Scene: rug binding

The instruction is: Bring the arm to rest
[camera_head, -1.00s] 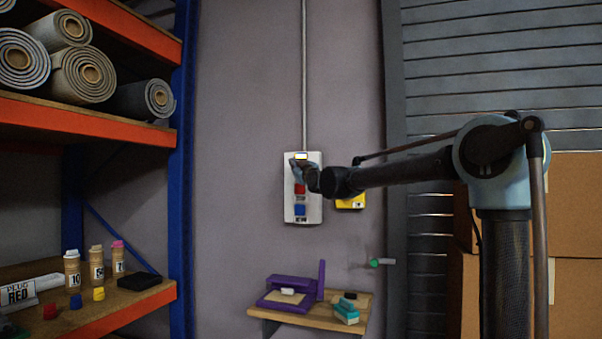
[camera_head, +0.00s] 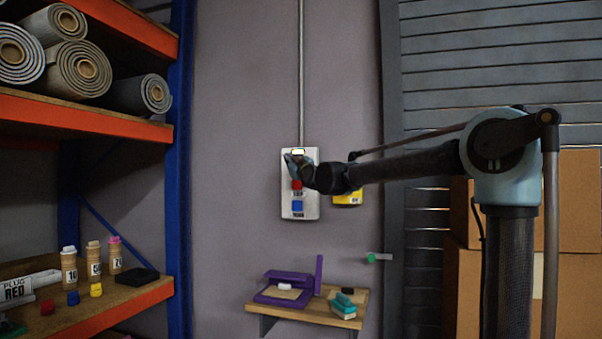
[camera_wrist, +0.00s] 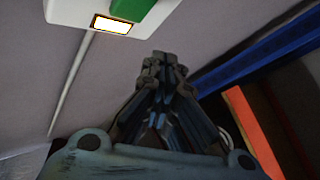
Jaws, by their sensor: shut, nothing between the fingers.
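My gripper (camera_head: 291,160) is at the end of my outstretched arm, in front of the upper left of a grey control box (camera_head: 300,210) on the wall. In the wrist view my gripper (camera_wrist: 160,62) has its fingers closed together with nothing between them. The box shows a red button (camera_head: 297,185), a blue button (camera_head: 298,206) and a lit lamp (camera_head: 298,152) at its top. In the wrist view the lit lamp (camera_wrist: 111,24) and a green part (camera_wrist: 132,8) show beyond the fingertips. I cannot tell whether the fingertips touch the box.
A yellow box (camera_head: 348,198) is on the wall right of the control box. Below is a small shelf (camera_head: 335,315) with a purple device (camera_head: 285,286). A rack (camera_head: 90,116) with rolled rugs stands at left. Cardboard boxes (camera_head: 575,210) stand at right behind my arm.

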